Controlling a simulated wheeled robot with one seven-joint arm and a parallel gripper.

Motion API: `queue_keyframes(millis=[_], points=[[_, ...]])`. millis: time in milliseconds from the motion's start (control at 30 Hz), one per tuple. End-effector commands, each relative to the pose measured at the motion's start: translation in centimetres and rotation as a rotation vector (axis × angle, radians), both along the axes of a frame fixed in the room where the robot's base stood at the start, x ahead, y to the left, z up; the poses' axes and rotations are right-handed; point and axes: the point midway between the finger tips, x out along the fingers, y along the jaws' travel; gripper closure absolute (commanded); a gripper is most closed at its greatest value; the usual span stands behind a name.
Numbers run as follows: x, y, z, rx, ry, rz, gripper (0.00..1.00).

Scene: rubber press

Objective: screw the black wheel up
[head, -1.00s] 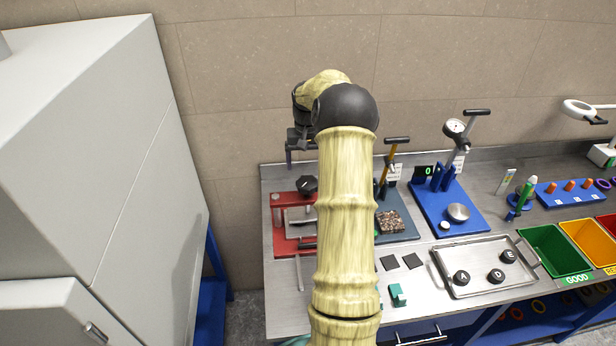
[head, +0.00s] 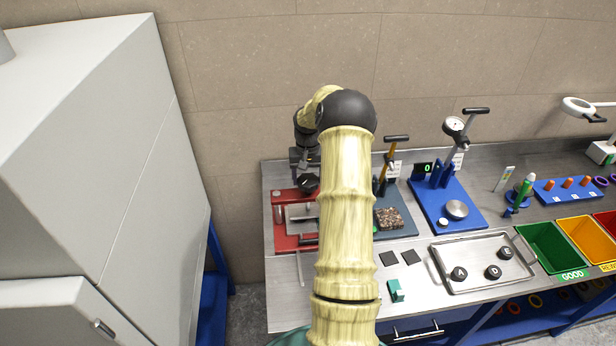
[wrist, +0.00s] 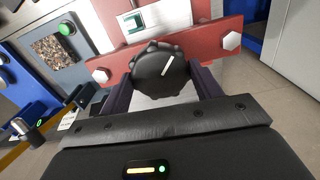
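The black wheel (head: 308,183) is a lobed knob on top of the red press (head: 283,225) at the left end of the bench. In the wrist view the wheel (wrist: 160,70) faces the camera and shows a white line on its top. My gripper (head: 305,166) is above the wheel in the head view, pointing down. In the wrist view my gripper (wrist: 163,80) has its two dark fingers apart, one on each side of the wheel. I cannot tell whether the fingertips touch its rim. My arm hides part of the press's right side.
A tray of granules (head: 388,218) on a dark base stands right of the press. Further right are a blue gauge stand (head: 445,205), a metal tray (head: 445,280) with black lettered pieces, and coloured bins (head: 548,250). A tall grey cabinet (head: 90,130) stands left.

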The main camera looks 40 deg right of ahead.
Motion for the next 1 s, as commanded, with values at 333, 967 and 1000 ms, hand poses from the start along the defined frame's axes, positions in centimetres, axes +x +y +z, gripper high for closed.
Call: queue_keyframes(millis=[333, 967, 1000], points=[[0.09, 0.08, 0.07, 0.001, -0.002, 0.032, 0.59], [0.19, 0.09, 0.18, 0.0, -0.004, 0.41, 0.59], [0.19, 0.09, 0.19, 0.0, -0.004, 0.435, 0.59]])
